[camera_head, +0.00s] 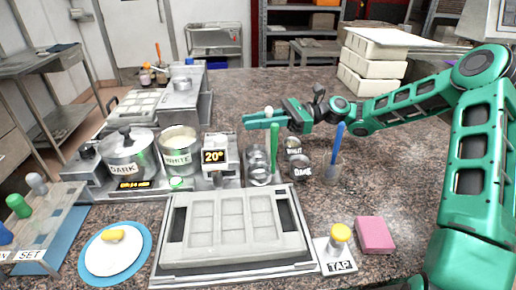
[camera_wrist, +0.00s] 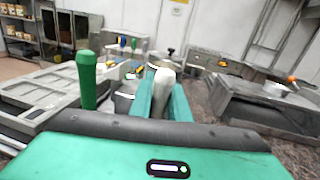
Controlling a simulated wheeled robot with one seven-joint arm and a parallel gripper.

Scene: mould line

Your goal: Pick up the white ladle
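The white ladle shows as a pale rounded handle top (camera_head: 268,111) between my gripper's teal fingers (camera_head: 264,120) in the head view. In the wrist view its white handle (camera_wrist: 163,84) stands between the fingers (camera_wrist: 164,100), which are close together with the handle filling the gap. My gripper looks shut on it. The ladle's lower end is hidden by the fingers and my gripper body. A green handle (camera_head: 274,146) stands upright just below the fingers; it also shows left of them in the wrist view (camera_wrist: 86,80). A blue handle (camera_head: 338,137) stands to the right.
Metal cups (camera_head: 258,165) stand below my gripper, with a DARK cup (camera_head: 301,174) to the right. Left are a WHITE pot (camera_head: 179,143), a DARK pot (camera_head: 126,150) and a display (camera_head: 215,157). A mould tray (camera_head: 172,250) lies in front.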

